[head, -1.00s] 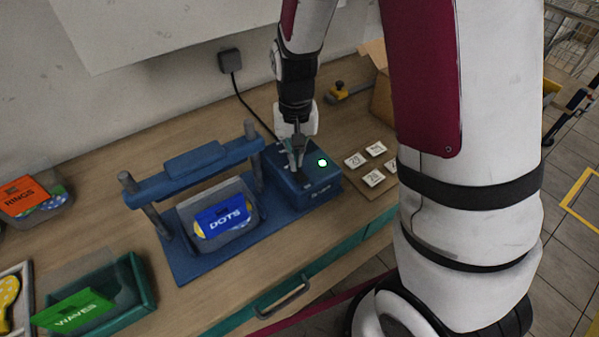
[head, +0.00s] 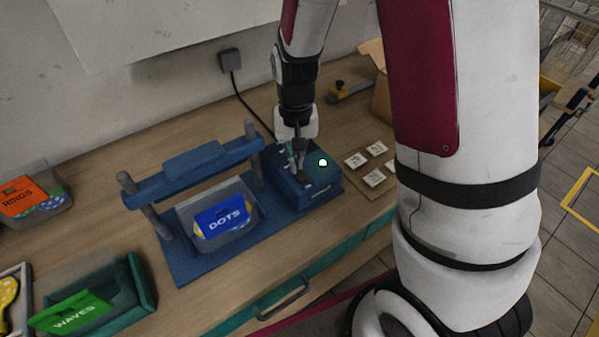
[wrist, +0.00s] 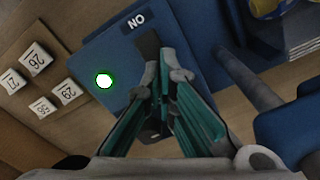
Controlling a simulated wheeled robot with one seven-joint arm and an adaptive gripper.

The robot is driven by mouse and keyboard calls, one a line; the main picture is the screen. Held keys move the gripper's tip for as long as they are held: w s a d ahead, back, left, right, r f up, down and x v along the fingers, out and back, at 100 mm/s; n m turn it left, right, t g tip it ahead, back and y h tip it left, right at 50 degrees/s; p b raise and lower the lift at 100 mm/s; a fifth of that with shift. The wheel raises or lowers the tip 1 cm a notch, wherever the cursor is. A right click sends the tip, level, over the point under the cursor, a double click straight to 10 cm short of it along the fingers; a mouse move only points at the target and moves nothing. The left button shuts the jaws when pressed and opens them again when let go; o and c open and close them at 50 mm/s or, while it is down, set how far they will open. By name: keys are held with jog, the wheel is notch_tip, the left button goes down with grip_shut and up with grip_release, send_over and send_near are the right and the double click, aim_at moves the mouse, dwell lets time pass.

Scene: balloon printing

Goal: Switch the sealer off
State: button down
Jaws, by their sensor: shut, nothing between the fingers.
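The sealer is a blue machine with a press frame (head: 195,172) and a control box (head: 322,182) at its right end. A lamp (head: 323,162) on the box is lit; in the wrist view the lamp (wrist: 104,80) is white with a green rim. A dark switch lever (wrist: 148,44) lies beside a label (wrist: 136,20) that reads ON, upside down in the wrist view. My gripper (head: 300,174) is shut and empty, low over the box. In the wrist view its fingertips (wrist: 160,72) are at the lever's end; I cannot tell whether they touch it.
A grey bin with a blue DOTS card (head: 223,216) sits under the press bar. Numbered white tiles (head: 374,177) lie right of the box. A green WAVES bin (head: 140,290) and a RINGS bin (head: 60,198) stand left. A black cord (head: 245,105) runs to the wall.

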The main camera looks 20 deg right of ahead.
jog(key=shift+f, duration=0.6)
dwell(0.3)
jog(key=shift+r, duration=0.1)
jog(key=shift+r+p, duration=1.7)
jog(key=shift+r, duration=1.7)
jog(key=shift+r, duration=0.2)
notch_tip(320, 180, up, 9)
jog(key=n+t, duration=0.1)
jog(key=t, duration=0.1)
send_over(301, 182)
jog(key=s+r+n+t, duration=0.1)
jog(key=s+r, duration=0.4)
jog(key=r, duration=0.2)
jog(key=s+r+n+t, duration=0.1)
jog(key=s+r+t, duration=0.1)
jog(key=s+r, duration=0.4)
jog(key=s, duration=0.5)
jog(key=shift+s+d+r+n+t, duration=0.15)
jog(key=shift+s+r+n+t, duration=0.15)
jog(key=shift+s+n, duration=0.1)
